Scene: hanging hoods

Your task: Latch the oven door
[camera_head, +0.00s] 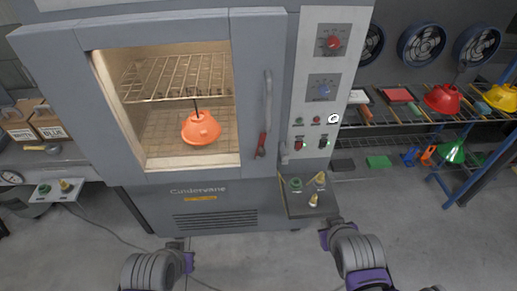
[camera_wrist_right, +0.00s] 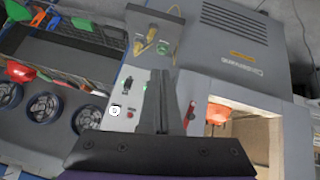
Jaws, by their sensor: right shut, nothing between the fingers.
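The grey oven (camera_head: 200,210) stands at centre-left in the head view. Its windowed door (camera_head: 257,40) looks in line with the oven front; I cannot tell whether it is fully seated. The door has a grey vertical handle (camera_head: 267,95) and a red latch lever (camera_head: 261,145) below it, pointing down. The red lever also shows in the right wrist view (camera_wrist_right: 190,112).
An orange hood (camera_head: 200,128) hangs inside the lit oven beneath a wire rack (camera_head: 175,75). A control panel (camera_head: 325,70) with knobs is right of the door. A small shelf (camera_head: 310,205) juts out below it. Hoods and fans line the right side. The floor in front is clear.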

